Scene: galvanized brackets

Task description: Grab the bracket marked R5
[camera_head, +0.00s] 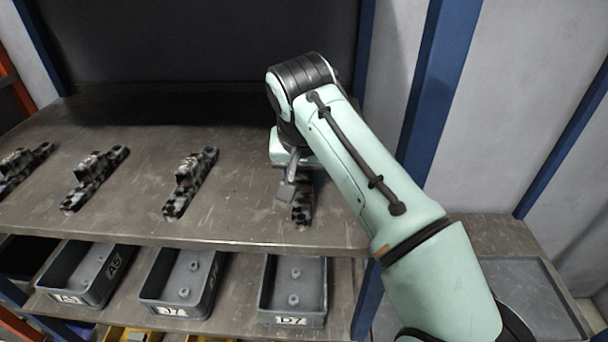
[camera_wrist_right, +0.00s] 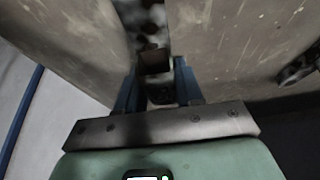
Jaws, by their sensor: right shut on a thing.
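A dark, mottled galvanized bracket (camera_head: 302,208) lies on the metal shelf at the right end of a row of similar brackets. My right gripper (camera_head: 287,190) is down at this bracket and shut on it. My own arm and hand hide much of the bracket in the head view. In the right wrist view the bracket (camera_wrist_right: 148,35) runs up between the blue fingers of the right gripper (camera_wrist_right: 158,85). No R5 mark is readable on any bracket. My left gripper is out of view.
More brackets lie to the left: one in the middle (camera_head: 190,182), one further left (camera_head: 95,178) and one at the left edge (camera_head: 25,165). Grey bins labelled A5 (camera_head: 107,291), J7 (camera_head: 206,303) and D7 (camera_head: 322,300) stand on the lower shelf. A blue post (camera_head: 440,90) rises at right.

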